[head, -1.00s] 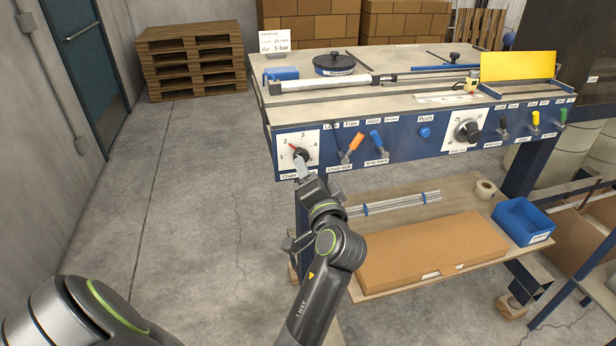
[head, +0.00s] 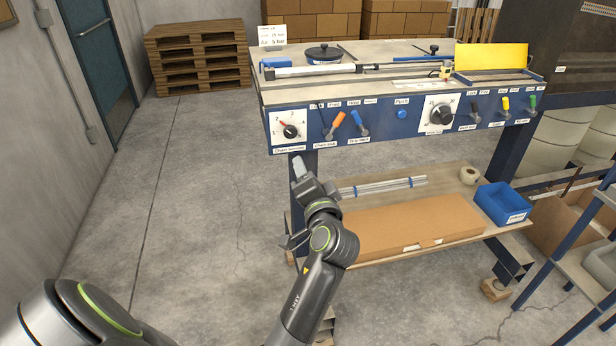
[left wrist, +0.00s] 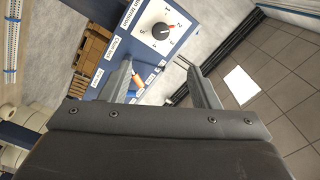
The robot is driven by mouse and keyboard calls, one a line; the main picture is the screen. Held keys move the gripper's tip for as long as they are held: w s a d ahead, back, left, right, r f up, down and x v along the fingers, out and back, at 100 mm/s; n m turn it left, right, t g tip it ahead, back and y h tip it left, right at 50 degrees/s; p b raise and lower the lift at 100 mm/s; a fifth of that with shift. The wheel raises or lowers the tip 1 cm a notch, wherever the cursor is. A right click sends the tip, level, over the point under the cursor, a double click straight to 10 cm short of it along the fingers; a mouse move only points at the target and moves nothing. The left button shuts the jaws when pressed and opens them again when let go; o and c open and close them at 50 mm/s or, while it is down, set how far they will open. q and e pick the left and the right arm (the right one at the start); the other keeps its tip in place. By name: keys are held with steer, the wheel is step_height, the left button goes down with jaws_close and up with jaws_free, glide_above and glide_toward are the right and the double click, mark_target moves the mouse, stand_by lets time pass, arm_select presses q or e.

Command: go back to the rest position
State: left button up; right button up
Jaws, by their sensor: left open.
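My left gripper (head: 298,168) is in front of the machine, below the left end of its blue front panel, and apart from it. In the left wrist view its two fingers (left wrist: 158,75) stand apart with nothing between them. The rotary knob (head: 290,131) on its white dial plate, with a red pointer, sits at the panel's left end above the gripper. The dial also shows beyond the fingers in the left wrist view (left wrist: 163,28). My right gripper is in neither view.
The laminating machine (head: 385,125) carries an orange lever (head: 338,119), a blue lever (head: 356,118) and further controls. Its lower shelf holds a flat cardboard box (head: 420,224) and a blue bin (head: 502,203). Stacked pallets (head: 197,57) stand at the back left. The floor (head: 180,200) on the left is clear.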

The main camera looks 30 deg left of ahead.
arm_select(q)
step_height(320, 180, down, 18)
steer(key=w+d+m+h, duration=0.2)
steer(key=m+h, duration=0.1)
steer(key=h, duration=0.2)
steer(key=s+d+f+g+h, duration=0.15)
steer(key=s+f, duration=0.35)
steer(key=f, duration=0.7)
steer(key=s+f+g+h, duration=0.3)
steer(key=s+f, duration=0.2)
steer(key=f, duration=0.7)
steer(key=s+f+n+g+h, duration=0.1)
steer(key=s+f+n+g, duration=0.15)
steer(key=s+f, duration=1.15)
steer(key=s+a+f+n+g, duration=0.1)
steer(key=s+f+n+g, duration=0.1)
steer(key=s, duration=1)
steer(key=s+f+n+g+h, duration=0.1)
steer(key=s+f, duration=0.4)
steer(key=s, duration=0.8)
steer(key=shift+a+f+n+g, duration=0.2)
steer(key=shift+a+n+g, duration=0.25)
steer(key=shift+g, duration=0.25)
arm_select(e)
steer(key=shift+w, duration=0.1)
arm_select(q)
steer(key=shift+s+h, duration=0.1)
steer(key=shift+h, duration=0.15)
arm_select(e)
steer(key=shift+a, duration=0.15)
